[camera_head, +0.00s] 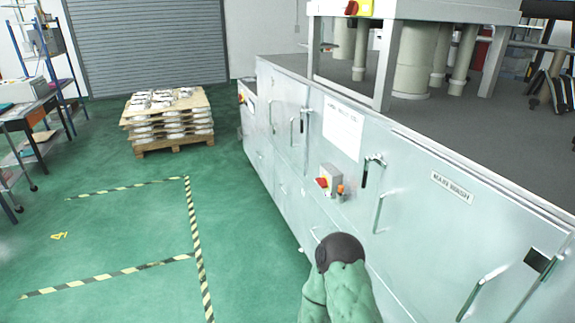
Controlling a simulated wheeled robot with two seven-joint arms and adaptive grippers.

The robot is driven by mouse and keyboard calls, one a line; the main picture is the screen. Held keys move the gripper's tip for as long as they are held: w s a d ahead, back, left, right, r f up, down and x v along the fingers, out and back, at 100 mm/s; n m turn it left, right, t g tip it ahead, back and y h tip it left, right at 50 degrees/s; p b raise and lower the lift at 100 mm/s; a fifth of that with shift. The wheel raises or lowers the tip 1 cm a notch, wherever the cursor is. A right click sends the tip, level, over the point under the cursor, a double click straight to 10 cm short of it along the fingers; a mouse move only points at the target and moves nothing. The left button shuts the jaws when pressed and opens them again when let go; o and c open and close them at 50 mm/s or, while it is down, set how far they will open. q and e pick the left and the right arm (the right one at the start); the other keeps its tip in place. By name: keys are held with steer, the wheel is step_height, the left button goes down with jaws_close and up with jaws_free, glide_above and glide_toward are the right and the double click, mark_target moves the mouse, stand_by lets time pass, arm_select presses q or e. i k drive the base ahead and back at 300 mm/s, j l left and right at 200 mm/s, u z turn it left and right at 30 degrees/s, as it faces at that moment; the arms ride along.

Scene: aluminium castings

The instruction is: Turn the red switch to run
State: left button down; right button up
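A red switch (322,183) sits on a small grey box (331,177) fixed to the front of the long metal cabinet. A small orange-red part (341,189) shows beside it; the switch's position and any lettering are too small to read. A second red switch (351,7) on a yellow plate is at the top edge, on the frame above the cabinet. One of my arms, in a green cover with a dark rounded end, rises from the bottom edge, below the grey box in the picture and apart from it. No gripper fingers show in this view.
The cabinet front has several protruding handles, including one (379,212) right of the box, and a "MAIN WASH" label (452,187). A pallet stack (168,145) stands at the back left. The green floor (130,235) with striped tape is clear on the left.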

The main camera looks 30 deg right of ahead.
mark_target(322, 182)
steer(key=i, duration=2)
steer(key=i+z, duration=0.3)
steer(key=i, duration=0.15)
steer(key=i+j+z, duration=0.25)
steer(key=i, duration=0.15)
steer(key=i+j+z, duration=0.3)
steer(key=i+l, duration=0.1)
